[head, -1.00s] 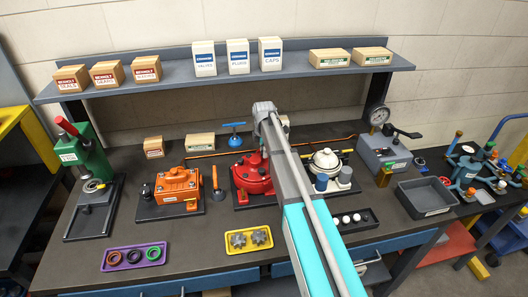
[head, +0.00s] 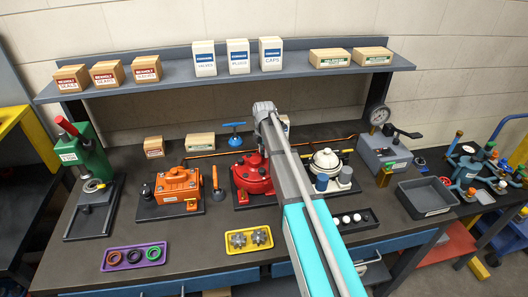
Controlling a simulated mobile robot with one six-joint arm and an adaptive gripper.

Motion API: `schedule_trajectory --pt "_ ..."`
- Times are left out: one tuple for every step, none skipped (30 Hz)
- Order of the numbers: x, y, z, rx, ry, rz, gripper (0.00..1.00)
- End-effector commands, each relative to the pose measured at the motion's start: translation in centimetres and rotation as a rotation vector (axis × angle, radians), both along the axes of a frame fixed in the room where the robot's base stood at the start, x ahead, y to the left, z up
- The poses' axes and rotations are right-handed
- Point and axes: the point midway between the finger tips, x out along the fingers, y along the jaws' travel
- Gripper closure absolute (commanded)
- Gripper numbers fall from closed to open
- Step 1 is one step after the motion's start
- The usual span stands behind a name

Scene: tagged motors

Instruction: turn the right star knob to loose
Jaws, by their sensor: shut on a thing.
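My arm reaches in from the bottom right and ends at a grey joint above the red motor. My gripper is hidden behind the arm, so its fingers do not show. The red motor (head: 252,178) stands on a dark base plate, with its right side covered by the arm. No star knob can be made out clearly; any on the covered right side is hidden. The orange motor (head: 178,187) stands to its left. The white-topped motor (head: 327,160) stands right of the arm.
A yellow tray (head: 231,250) with metal gears and a purple tray (head: 109,267) with rings lie in front. A green press (head: 88,155) stands left. A grey bin (head: 426,196) and a gauge unit (head: 384,152) stand right. A shelf (head: 300,72) with boxes spans the back.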

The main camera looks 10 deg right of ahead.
Motion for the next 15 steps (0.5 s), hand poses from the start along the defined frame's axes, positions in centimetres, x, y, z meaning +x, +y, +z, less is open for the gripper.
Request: schedule_trajectory --pt "-0.27 0.12 -0.05 0.002 0.005 0.001 0.56" --pt "-0.27 0.12 -0.05 0.002 0.005 0.001 0.51" --pt "-0.25 0.11 -0.05 0.002 0.005 0.001 0.47" --pt "-0.23 0.09 -0.05 0.001 0.004 0.001 0.47" --pt "-0.2 0.08 -0.04 0.001 0.004 0.0 0.47" --pt "-0.18 0.07 -0.04 0.001 0.004 0.0 0.47" --pt "-0.16 0.07 -0.03 0.001 0.003 0.0 0.47" --pt "-0.15 0.05 -0.03 0.001 0.003 0.0 0.47" --pt "-0.12 0.04 -0.02 0.001 0.003 0.0 0.47" --pt "-0.11 0.04 -0.02 0.001 0.003 0.0 0.47" --pt "-0.1 0.04 -0.02 0.0 0.001 0.0 0.47" --pt "-0.08 0.03 -0.01 0.0 0.001 -0.001 0.47" --pt "-0.08 0.03 -0.01 0.0 0.001 -0.001 0.47" --pt "-0.07 0.02 -0.01 0.0 0.001 -0.002 0.47" --pt "-0.06 0.02 -0.01 0.0 0.001 -0.005 0.47"
